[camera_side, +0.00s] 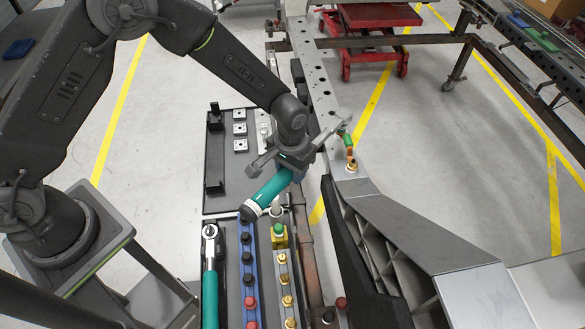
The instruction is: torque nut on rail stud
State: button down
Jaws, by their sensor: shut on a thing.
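My gripper (287,166) is shut on a teal-handled tool (271,191), whose grey-capped end points down and left. The tool's grey head reaches right over the rail. A green and orange socket piece (347,141) hangs below the head. It points down at a brass nut (351,166) on the grey rail (322,90), near the rail's front end. The socket piece looks very close to the nut; I cannot tell whether they touch. The stud itself is not clearly visible. My gripper hides the tool's middle.
A second teal-handled wrench (210,280) lies at the front left. A blue strip (246,238) holds black and red sockets; beside it stand several brass pieces (284,283). A grey chassis beam (420,232) extends front right. A red cart (365,45) stands behind.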

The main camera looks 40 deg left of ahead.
jog(key=shift+a+m, duration=0.3)
jog(key=shift+a, duration=0.25)
jog(key=shift+a, duration=0.15)
jog(key=shift+w+a+f+m, duration=0.1)
jog(key=shift+a+m, duration=0.3)
jog(key=shift+a, duration=0.25)
jog(key=shift+a, duration=0.15)
dwell(0.5)
